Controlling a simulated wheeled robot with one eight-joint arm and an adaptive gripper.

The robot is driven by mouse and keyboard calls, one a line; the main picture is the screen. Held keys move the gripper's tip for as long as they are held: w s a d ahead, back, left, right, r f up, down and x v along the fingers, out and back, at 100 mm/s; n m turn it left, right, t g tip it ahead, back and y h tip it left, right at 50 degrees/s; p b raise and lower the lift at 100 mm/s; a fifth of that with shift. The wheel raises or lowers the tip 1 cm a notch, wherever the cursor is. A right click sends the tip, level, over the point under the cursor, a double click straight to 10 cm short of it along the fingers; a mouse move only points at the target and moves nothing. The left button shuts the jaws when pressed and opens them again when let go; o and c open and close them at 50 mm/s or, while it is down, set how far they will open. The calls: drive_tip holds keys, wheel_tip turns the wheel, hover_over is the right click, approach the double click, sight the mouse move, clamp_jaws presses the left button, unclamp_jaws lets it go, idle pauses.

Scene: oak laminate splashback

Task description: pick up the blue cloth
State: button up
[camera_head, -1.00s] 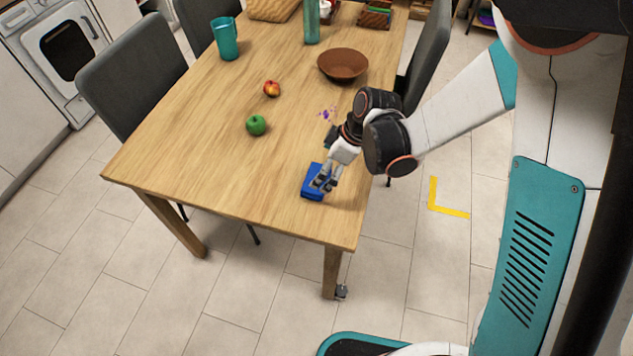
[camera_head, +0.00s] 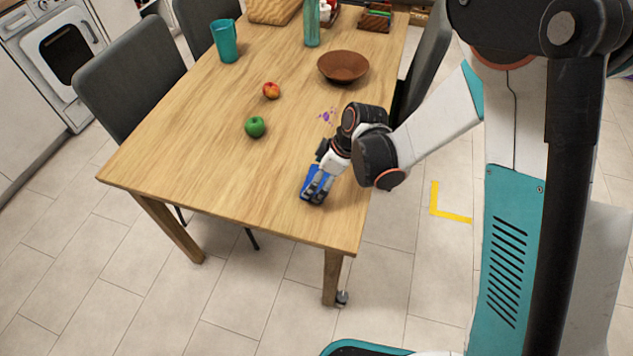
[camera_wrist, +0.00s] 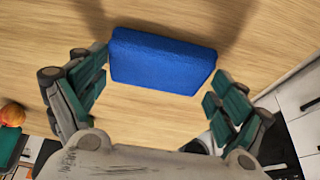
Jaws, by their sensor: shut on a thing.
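The blue cloth (camera_head: 308,181) is a thick folded block near the front right corner of the wooden table (camera_head: 215,160). My gripper (camera_head: 316,194) is over it, fingers pointing down to the tabletop. In the wrist view, the blue cloth (camera_wrist: 163,58) lies across between the two finger pads, with its left and right ends at the pads. My gripper is shut on it across its length. The fingers hide part of the cloth in the head view. I cannot tell whether the cloth touches the table or is slightly raised.
A green apple (camera_head: 255,127), a red apple (camera_head: 271,90) and a brown bowl (camera_head: 343,67) stand farther back. The table's front left is clear.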

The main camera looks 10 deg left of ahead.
wheel_tip(320, 180, up, 20)
drive_tip(key=p, duration=0.7)
